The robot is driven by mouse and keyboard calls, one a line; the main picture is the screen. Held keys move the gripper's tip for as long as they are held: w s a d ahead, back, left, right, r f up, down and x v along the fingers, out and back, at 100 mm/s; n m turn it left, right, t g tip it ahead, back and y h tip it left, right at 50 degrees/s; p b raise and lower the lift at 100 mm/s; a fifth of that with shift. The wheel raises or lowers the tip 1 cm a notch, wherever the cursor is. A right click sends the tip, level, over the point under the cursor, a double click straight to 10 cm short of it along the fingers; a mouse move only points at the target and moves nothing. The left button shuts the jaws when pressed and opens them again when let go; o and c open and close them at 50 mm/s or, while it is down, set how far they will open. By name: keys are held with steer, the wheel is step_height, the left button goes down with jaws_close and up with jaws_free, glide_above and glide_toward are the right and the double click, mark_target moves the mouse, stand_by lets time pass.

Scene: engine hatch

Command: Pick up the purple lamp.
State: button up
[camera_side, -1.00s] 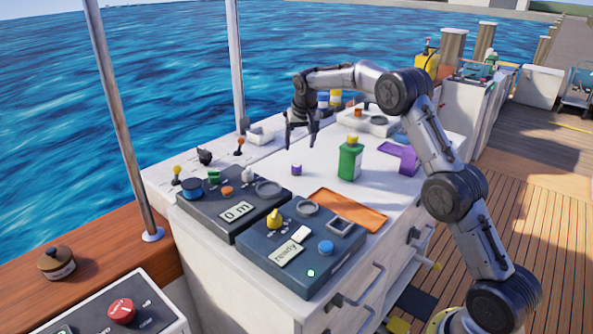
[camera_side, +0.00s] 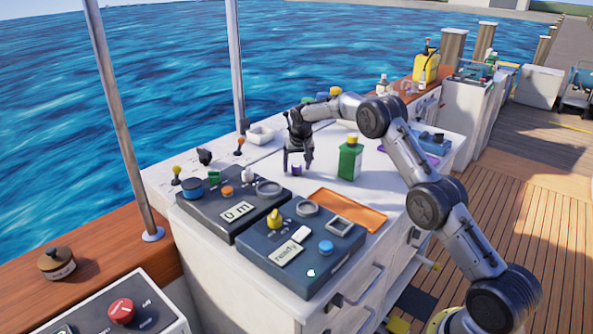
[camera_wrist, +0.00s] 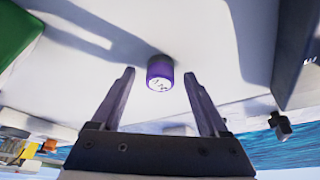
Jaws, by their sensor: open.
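The purple lamp (camera_side: 296,169) is a small purple cylinder standing on the white counter top (camera_side: 325,184). In the wrist view the purple lamp (camera_wrist: 160,73) has a pale face with dark marks. My gripper (camera_side: 297,170) points down at the counter in the side view, with its fingers around the lamp's spot. In the wrist view my gripper (camera_wrist: 160,88) is open, with a finger to the left and right of the lamp and visible gaps on both sides. The lamp sits near the fingertip line. Whether any finger touches the counter cannot be told.
A green bottle with a yellow cap (camera_side: 349,160) stands to the right of my gripper. An orange tray (camera_side: 349,211) lies in front. Dark control panels (camera_side: 232,206) lie at the front left. A white dish (camera_side: 261,135) is behind. Bare counter lies between the bottle and my gripper.

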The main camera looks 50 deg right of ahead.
jaws_close()
stand_by(0.3)
steer(key=shift+r, duration=0.1)
